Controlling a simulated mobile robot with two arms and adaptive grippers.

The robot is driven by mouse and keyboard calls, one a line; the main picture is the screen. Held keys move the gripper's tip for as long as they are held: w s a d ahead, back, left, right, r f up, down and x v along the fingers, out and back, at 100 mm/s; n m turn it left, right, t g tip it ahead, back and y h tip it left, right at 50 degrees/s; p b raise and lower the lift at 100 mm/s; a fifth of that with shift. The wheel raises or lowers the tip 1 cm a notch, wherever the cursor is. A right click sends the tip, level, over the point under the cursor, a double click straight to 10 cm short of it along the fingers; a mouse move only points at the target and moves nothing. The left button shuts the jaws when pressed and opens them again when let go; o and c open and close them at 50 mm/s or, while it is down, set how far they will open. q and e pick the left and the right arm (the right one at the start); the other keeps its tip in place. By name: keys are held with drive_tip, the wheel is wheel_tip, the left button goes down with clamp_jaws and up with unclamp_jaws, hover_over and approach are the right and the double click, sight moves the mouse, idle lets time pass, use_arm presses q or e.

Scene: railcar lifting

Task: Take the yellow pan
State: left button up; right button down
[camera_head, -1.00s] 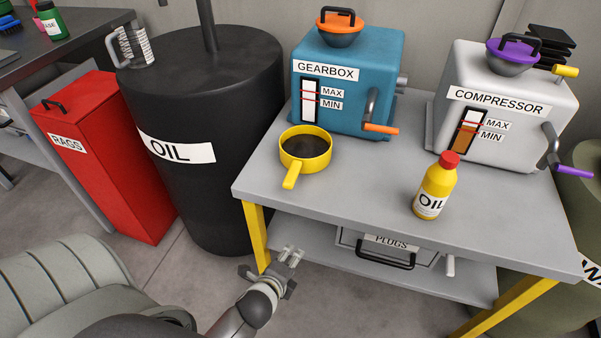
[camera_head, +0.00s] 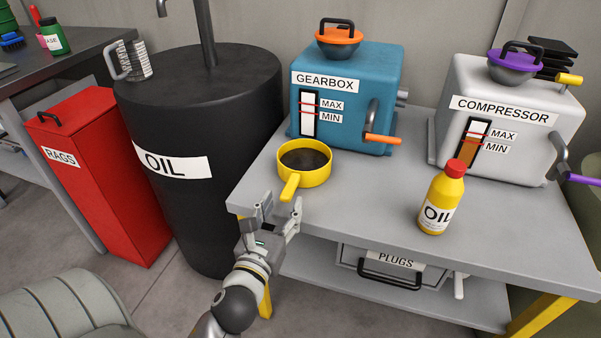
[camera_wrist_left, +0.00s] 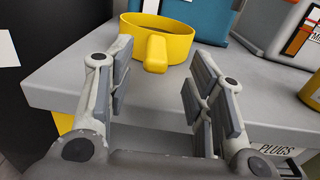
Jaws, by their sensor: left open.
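The yellow pan (camera_head: 318,177) sits upright on the grey table, near its left end, in front of the blue gearbox. Its inside looks dark. Its handle (camera_head: 290,187) points toward the front edge and my left gripper. My left gripper (camera_head: 281,207) is open and empty at the table's front left edge, just short of the handle. In the left wrist view the pan (camera_wrist_left: 178,46) is straight ahead, and its handle (camera_wrist_left: 156,54) lies between the lines of the two open fingers, beyond their tips. My right gripper is not in view.
The gearbox (camera_head: 374,85) stands right behind the pan. A yellow oil bottle (camera_head: 440,199) stands to the right, before the compressor (camera_head: 512,135). A black oil drum (camera_head: 195,110) is left of the table (camera_head: 375,218). The table top between pan and bottle is clear.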

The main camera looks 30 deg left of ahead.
sight(296, 174)
use_arm(q)
drive_tip(key=x, duration=0.4)
drive_tip(key=shift+w+a, duration=0.1)
drive_tip(key=shift+w, duration=0.05)
drive_tip(key=shift+b+x, duration=0.3)
drive_tip(key=shift+x, duration=2.1)
drive_tip(key=shift+a+f, duration=0.1)
drive_tip(key=shift+a, duration=0.05)
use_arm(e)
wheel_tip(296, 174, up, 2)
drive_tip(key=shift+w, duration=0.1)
use_arm(q)
drive_tip(key=shift+c, duration=0.2)
clamp_jaws()
